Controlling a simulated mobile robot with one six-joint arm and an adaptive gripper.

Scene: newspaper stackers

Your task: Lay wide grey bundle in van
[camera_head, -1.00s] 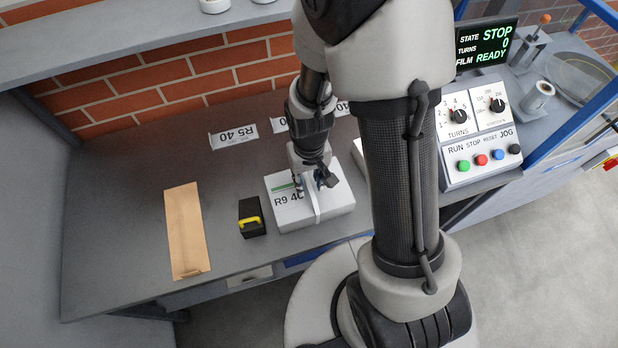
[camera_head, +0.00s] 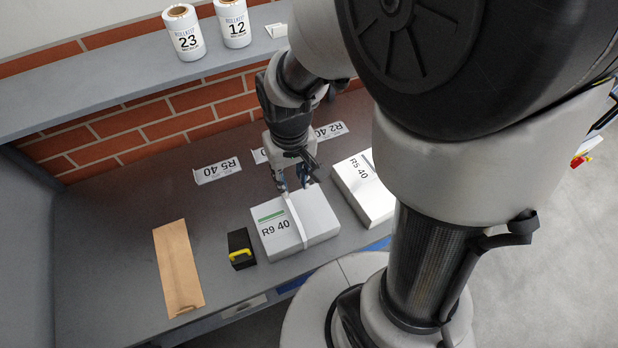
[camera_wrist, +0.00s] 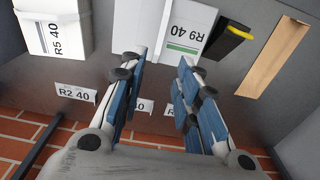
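A wide grey bundle marked R9 40 (camera_head: 318,216), with a white strap and a green stripe, lies flat on the bench. It also shows at the top of the wrist view (camera_wrist: 140,25). My gripper (camera_head: 293,183) is at the bundle's back edge, near the strap. In the wrist view its two blue-padded fingers (camera_wrist: 160,68) are apart with nothing held between them. I cannot tell whether a fingertip touches the bundle. No van is in view.
A white R5 40 bundle (camera_head: 364,193) lies to the right. A black-and-yellow block (camera_head: 239,246) and a brown envelope (camera_head: 178,268) lie to the left. Label cards (camera_head: 216,171) stand behind, before a brick wall. A shelf with two rolls (camera_head: 184,32) overhangs the back.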

